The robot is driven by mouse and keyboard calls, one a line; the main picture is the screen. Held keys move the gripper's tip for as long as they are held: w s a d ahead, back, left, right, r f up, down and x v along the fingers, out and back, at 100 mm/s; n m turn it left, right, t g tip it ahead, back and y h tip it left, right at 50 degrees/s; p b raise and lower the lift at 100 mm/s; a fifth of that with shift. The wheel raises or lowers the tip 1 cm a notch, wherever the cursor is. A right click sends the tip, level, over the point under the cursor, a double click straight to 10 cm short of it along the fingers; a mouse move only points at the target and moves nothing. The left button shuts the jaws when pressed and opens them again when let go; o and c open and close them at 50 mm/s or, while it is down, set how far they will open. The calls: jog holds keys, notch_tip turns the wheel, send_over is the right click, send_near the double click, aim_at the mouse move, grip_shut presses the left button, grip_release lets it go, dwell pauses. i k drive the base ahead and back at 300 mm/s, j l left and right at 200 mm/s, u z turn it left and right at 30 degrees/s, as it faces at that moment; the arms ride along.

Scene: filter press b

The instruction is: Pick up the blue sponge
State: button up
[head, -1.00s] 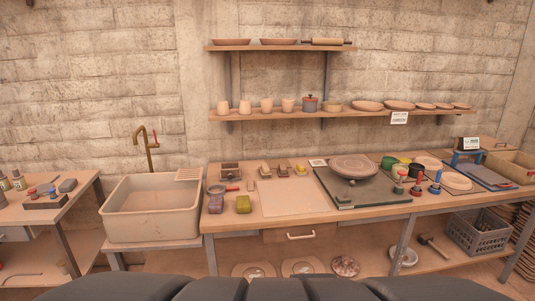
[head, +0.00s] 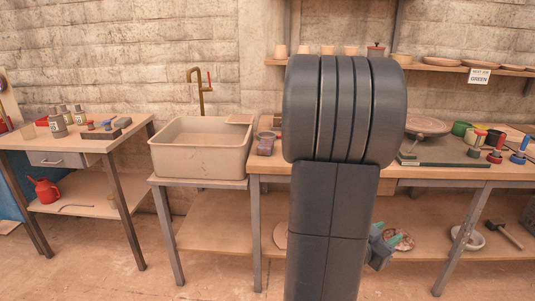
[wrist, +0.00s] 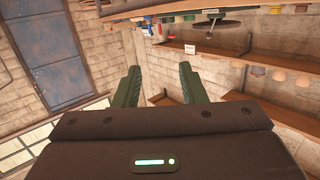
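I cannot make out a plainly blue sponge. A small blue-grey block (head: 122,122) lies on the left table in the head view, but I cannot tell whether it is a sponge. A purplish block (head: 266,144) stands on the workbench beside the sink. My dark arm hides much of the bench to its right. My gripper (wrist: 160,84) is open and empty in the wrist view, its two green fingers apart. Part of it shows low beside my arm in the head view (head: 382,247), in front of the bench and away from the tabletop things.
The sink (head: 200,155) stands between the left table (head: 95,143) and the workbench (head: 440,173). A dark box (head: 102,133) and several bottles stand on the left table. A red can (head: 44,190) stands on its lower shelf. Floor is clear in front of the sink.

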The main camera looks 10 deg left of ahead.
aim_at(265, 146)
jog(key=u, duration=1.4)
jog(key=i+l+u, duration=0.2)
jog(key=i+l, duration=0.15)
jog(key=l, duration=0.25)
jog(key=i+l+u, duration=0.1)
jog(key=l, duration=0.25)
jog(key=i+l+u, duration=0.1)
jog(key=i+l, duration=0.15)
jog(key=i+l+u, duration=0.15)
jog(key=l, duration=0.25)
